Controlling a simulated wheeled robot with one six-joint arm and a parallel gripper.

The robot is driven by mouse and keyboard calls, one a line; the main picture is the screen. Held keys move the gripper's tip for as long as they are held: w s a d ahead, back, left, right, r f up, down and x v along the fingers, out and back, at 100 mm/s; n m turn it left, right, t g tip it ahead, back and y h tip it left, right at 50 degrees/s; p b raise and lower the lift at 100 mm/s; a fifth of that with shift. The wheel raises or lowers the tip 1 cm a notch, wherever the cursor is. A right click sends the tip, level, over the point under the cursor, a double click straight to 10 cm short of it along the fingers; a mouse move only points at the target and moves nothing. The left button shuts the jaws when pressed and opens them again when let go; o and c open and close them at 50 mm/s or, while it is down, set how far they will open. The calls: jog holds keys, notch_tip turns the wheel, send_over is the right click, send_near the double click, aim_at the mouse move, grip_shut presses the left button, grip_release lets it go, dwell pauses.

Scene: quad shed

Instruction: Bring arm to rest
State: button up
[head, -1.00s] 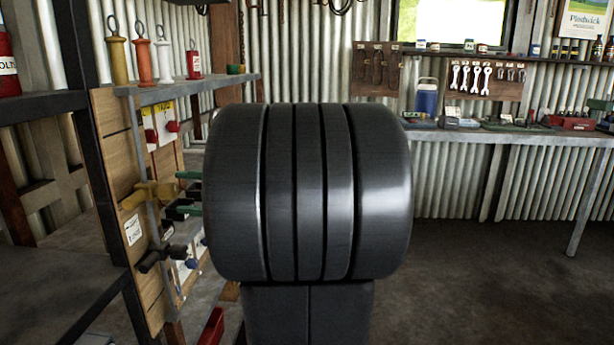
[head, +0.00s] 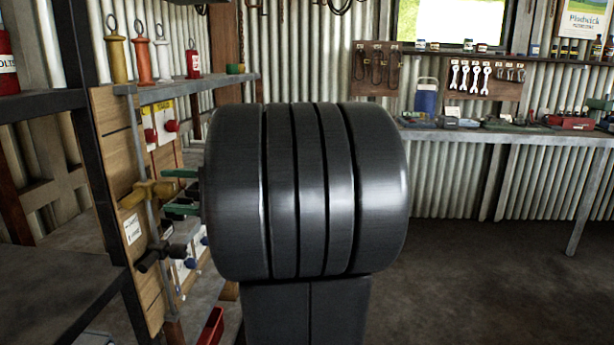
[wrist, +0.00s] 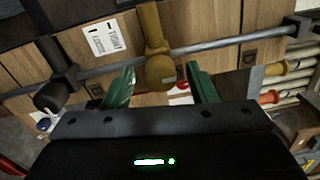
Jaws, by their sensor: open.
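My gripper (head: 170,191) shows at the left of my large dark arm link in the head view, its green fingers apart. In the wrist view my gripper (wrist: 160,70) is open, with one green finger at each side. A mustard-yellow clamp (wrist: 152,30) on a grey bar appears between the fingers in that picture. I cannot tell how far in front of the fingertips it is, and nothing appears gripped. The same yellow clamp (head: 148,192) shows left of the fingers in the head view. My arm link hides the middle of the scene.
A wooden board (head: 115,170) with a grey bar and a dark clamp (head: 155,253) stands close at left. A shelf (head: 185,92) holds several ringed handles. A dark bench (head: 60,275) is at lower left. A workbench (head: 500,136) runs along the back; the floor (head: 470,270) at right is clear.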

jog(key=s+d+p, duration=0.1)
jog(key=d, duration=1.1)
jog(key=a, duration=0.9)
jog(key=w+a, duration=0.1)
jog(key=a, duration=0.3)
jog(key=shift+a+r+b, duration=0.15)
jog(key=shift+b, duration=0.2)
jog(key=shift+r+m+p, duration=0.15)
jog(key=shift+m+p, duration=0.55)
jog(key=shift+p, duration=0.35)
jog(key=m+p, duration=0.6)
jog(key=p, duration=0.1)
jog(key=m+p, duration=0.5)
jog(key=p, duration=0.2)
jog(key=shift+m, duration=0.3)
jog(key=m+p, duration=0.2)
jog(key=shift+m+p, duration=0.3)
jog(key=shift+f+m, duration=0.2)
jog(key=shift+m, duration=0.1)
